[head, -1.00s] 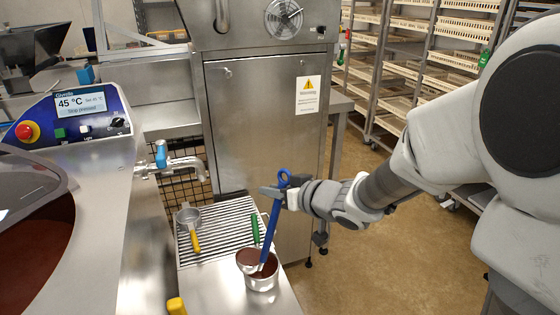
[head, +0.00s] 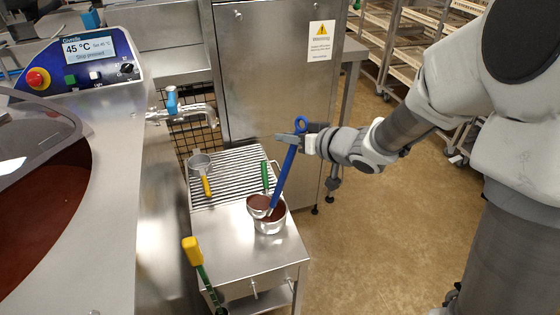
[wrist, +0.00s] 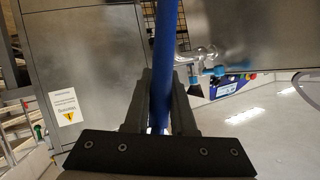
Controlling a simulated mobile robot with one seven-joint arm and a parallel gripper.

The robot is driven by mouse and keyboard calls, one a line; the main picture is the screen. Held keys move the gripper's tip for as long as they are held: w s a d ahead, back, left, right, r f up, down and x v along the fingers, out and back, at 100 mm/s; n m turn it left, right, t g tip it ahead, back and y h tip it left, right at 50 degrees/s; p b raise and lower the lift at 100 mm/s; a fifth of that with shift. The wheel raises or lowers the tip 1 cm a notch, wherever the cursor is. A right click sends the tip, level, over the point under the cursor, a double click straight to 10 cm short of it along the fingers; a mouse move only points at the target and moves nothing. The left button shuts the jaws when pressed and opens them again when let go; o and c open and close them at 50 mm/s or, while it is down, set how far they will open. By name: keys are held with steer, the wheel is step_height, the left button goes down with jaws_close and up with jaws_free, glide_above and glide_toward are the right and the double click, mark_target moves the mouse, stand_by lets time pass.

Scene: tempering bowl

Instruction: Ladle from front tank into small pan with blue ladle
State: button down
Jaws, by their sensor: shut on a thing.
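The blue ladle (head: 284,178) slants down from my gripper (head: 300,143), which is shut on its handle near the hooked top. The handle also runs between my fingers in the wrist view (wrist: 163,60). The ladle's steel bowl (head: 259,203), with brown chocolate showing in it, is at the upper left rim of the small pan (head: 270,227). I cannot tell whether they touch. The pan stands on the steel cart and has brown chocolate inside. The front tank (head: 112,165) at the left holds dark chocolate under a partly covering clear lid.
A yellow-handled steel scoop (head: 201,166) lies on the cart's slatted grid (head: 235,160). A green handle (head: 265,176) stands behind the pan. A yellow-and-green tool (head: 194,252) is at the cart's left edge. A tap (head: 180,115) juts out above. Open floor lies right.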

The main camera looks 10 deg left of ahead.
steer(key=shift+m+g+y, duration=0.4)
steer(key=shift+m, duration=0.3)
steer(key=shift+w+d+f+p, duration=0.25)
steer(key=shift+w+d+p, duration=0.5)
steer(key=shift+p, duration=0.6)
steer(key=shift+w+d+f+p, duration=0.2)
steer(key=shift+w+d+p, duration=0.3)
steer(key=shift+w+p, duration=0.6)
steer(key=shift+s+d+p, duration=0.1)
steer(key=shift+s+p, duration=0.05)
steer(key=shift+p, duration=0.45)
steer(key=shift+m+g+y, duration=0.4)
steer(key=shift+m, duration=0.3)
steer(key=shift+w+d+f+p, duration=0.6)
steer(key=shift+w+p, duration=0.2)
steer(key=shift+p, duration=0.35)
steer(key=shift+w+d+f+p, duration=0.55)
steer(key=shift+w+p, duration=0.2)
steer(key=shift+p, duration=0.4)
steer(key=shift+d, duration=0.1)
steer(key=shift+m+g+y, duration=0.4)
steer(key=shift+m+g, duration=0.1)
steer(key=shift+m, duration=0.3)
steer(key=w+d+f+p, duration=0.2)
steer(key=w+f, duration=0.1)
